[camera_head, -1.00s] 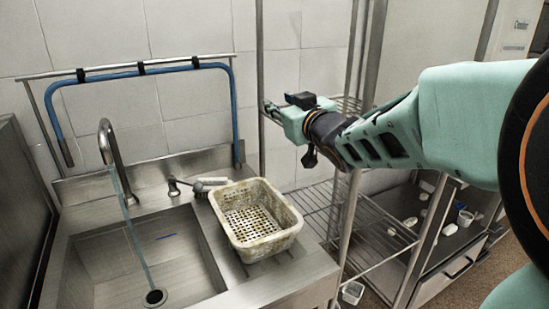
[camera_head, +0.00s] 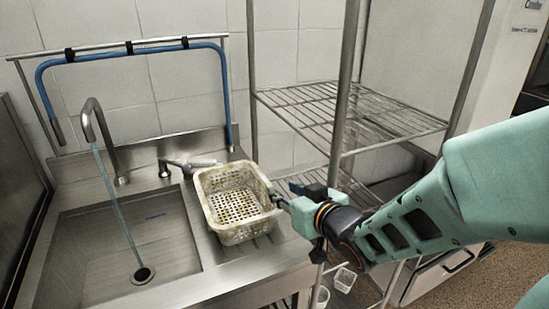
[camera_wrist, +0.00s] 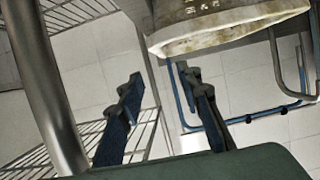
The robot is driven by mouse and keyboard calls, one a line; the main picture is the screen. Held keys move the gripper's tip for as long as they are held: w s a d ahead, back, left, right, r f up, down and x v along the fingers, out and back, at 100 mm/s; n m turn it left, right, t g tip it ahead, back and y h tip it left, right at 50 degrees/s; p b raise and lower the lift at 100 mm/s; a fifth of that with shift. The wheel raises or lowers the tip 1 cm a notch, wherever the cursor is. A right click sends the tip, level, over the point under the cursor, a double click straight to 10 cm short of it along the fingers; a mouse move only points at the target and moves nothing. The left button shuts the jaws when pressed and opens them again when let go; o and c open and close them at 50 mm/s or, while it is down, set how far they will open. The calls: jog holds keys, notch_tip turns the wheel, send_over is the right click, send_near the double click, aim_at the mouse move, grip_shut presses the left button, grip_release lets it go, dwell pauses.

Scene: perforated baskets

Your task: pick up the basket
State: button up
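The basket (camera_head: 243,232) is a cream-white perforated one with brownish stains. It stands upright and looks empty on the steel counter right of the sink basin. My gripper (camera_head: 280,199) is at the basket's right side, close to its rim. In the wrist view my gripper (camera_wrist: 159,74) has its two dark blue fingers apart with nothing between them. The basket (camera_wrist: 225,35) shows at the top of that view, beyond the fingertips and mostly over the right finger. I cannot tell whether a finger touches it.
A steel wire shelf rack (camera_head: 345,110) stands right of the counter, with a post close behind my gripper. The sink (camera_head: 120,240) and its running tap (camera_head: 97,115) are at left. A blue hose (camera_head: 228,90) hangs behind. Small white containers (camera_head: 344,279) sit low beside the counter.

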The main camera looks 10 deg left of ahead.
aim_at(267, 182)
jog(key=shift+w+a+r+p, duration=0.2)
jog(key=shift+w+a+p, duration=0.35)
jog(key=shift+p, duration=0.95)
jog(key=w+f+p, duration=0.1)
jog(key=p, duration=0.1)
jog(key=shift+a+p, duration=0.1)
jog(key=shift+p, duration=0.3)
jog(key=shift+f+x, duration=0.2)
jog(key=shift+x, duration=0.75)
jog(key=shift+b+x, duration=0.3)
jog(key=shift+x, duration=2.8)
jog(key=shift+s+a+f, duration=0.1)
grip_shut()
